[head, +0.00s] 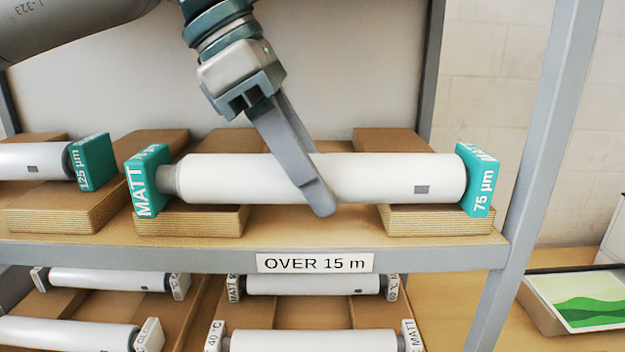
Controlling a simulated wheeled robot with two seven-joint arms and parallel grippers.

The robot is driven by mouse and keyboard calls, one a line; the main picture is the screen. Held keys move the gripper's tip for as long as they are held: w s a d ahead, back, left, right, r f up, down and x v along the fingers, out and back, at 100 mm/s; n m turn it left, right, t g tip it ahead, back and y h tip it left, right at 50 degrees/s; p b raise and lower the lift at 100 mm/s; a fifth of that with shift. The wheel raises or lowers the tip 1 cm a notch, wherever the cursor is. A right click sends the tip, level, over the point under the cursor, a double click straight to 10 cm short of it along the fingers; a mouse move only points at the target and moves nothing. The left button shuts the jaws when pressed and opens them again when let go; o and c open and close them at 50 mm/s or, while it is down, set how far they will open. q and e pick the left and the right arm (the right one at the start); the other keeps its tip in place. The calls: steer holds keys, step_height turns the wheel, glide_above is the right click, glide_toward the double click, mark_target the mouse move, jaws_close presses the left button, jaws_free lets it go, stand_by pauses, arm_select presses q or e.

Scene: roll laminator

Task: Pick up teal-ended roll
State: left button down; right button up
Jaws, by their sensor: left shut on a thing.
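A white roll with teal end blocks (390,178) lies across wooden cradles on the upper shelf. Its left block reads MATT and its right block reads 75 µm. My left gripper (318,200) reaches down from above and is shut on this roll near its middle. One finger crosses the front of the roll; the other is hidden behind it. The roll is level and looks to be at cradle height; I cannot tell whether it is clear of the cradles. A second teal-ended roll (35,161), marked 125 µm, lies to the left. My right gripper is not in view.
The shelf edge carries an OVER 15 m label (315,263). White-ended rolls (310,342) lie on the shelf below. A grey upright post (545,130) stands close to the right. A tray with a green picture (585,298) sits at the lower right.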

arm_select(q)
steer(key=s+b, duration=0.4)
steer(key=s, duration=0.6)
steer(key=shift+s, duration=0.25)
